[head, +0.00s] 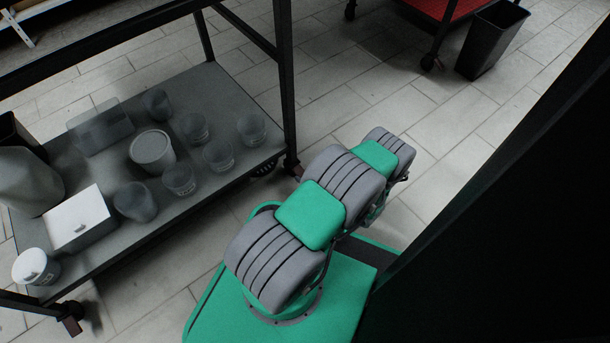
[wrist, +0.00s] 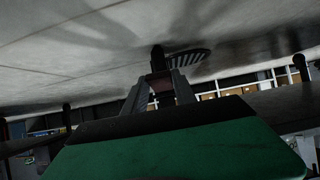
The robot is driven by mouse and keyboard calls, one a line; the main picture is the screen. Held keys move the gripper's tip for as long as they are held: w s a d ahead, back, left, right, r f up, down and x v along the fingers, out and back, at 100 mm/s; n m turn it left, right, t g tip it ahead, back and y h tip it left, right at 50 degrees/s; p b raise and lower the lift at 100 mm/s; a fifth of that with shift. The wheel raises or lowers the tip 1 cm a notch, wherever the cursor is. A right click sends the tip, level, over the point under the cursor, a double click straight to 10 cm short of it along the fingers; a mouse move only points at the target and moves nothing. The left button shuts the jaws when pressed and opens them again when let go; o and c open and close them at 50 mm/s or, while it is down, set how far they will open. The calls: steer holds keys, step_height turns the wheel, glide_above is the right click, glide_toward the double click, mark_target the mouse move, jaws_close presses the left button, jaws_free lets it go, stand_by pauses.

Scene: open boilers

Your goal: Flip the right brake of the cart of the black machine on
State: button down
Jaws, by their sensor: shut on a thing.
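The cart (head: 235,95) has a dark frame and a grey lower shelf, and stands on the left in the head view. Its right front corner has a caster (head: 291,163), close beside my arm. In the wrist view my gripper (wrist: 160,86) has its two fingers close together around a small dark reddish-brown tab, the right brake (wrist: 160,81). A dark post and a ribbed dark part (wrist: 187,58) show just beyond it. In the head view my arm mostly hides the gripper. The tab's tilt cannot be told. The machine itself is not clearly seen.
Several cups and containers stand on the lower shelf, including a white box (head: 80,215). A similar caster (head: 70,318) is at the cart's left front corner. A black bin (head: 491,40) and a red cart (head: 440,8) are behind. Tiled floor between them is clear.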

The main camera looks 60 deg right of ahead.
steer(key=shift+f+t+h, duration=0.3)
steer(key=shift+f+t, duration=0.1)
steer(key=shift+t, duration=0.2)
steer(key=shift+w, duration=0.1)
steer(key=c, duration=1)
jaws_free()
